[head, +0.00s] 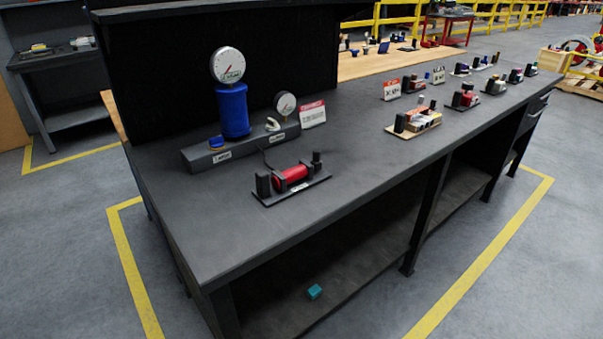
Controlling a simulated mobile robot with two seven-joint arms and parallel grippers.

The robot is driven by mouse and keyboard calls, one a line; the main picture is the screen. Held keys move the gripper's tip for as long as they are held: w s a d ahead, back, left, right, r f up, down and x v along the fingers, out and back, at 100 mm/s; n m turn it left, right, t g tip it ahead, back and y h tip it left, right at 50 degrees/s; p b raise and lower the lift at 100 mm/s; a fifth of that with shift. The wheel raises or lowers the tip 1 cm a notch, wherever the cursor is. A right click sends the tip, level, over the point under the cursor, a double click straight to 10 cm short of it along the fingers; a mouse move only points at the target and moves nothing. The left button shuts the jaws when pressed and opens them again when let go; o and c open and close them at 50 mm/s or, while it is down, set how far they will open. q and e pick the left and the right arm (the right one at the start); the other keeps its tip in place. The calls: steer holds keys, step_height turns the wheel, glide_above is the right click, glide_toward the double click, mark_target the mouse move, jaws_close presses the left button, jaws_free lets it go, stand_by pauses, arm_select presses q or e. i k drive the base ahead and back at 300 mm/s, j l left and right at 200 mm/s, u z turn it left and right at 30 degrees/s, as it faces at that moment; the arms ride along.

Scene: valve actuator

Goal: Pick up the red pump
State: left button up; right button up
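The red pump (291,174) is a red cylinder lying between black end pieces on a flat black base plate (303,191). It sits on the dark workbench top (222,229), in front of the gauge stand. Neither of my grippers shows in the head view.
A stand with a blue cylinder (233,109) and two dial gauges is behind the pump. A red and white sign (312,113) stands beside it. A wooden-based unit (415,120) and several small units are farther right. The bench's near left top is clear.

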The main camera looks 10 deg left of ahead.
mark_target(284, 186)
steer(key=i+l+u, duration=0.15)
steer(key=u, duration=0.8)
steer(key=i+l+u, duration=0.15)
steer(key=l+u, duration=0.4)
steer(key=l, duration=0.15)
steer(key=i+l, duration=0.1)
steer(key=l, duration=0.4)
steer(key=i+l+u, duration=0.15)
steer(key=l, duration=0.85)
steer(key=i+u, duration=0.05)
steer(key=i, duration=0.05)
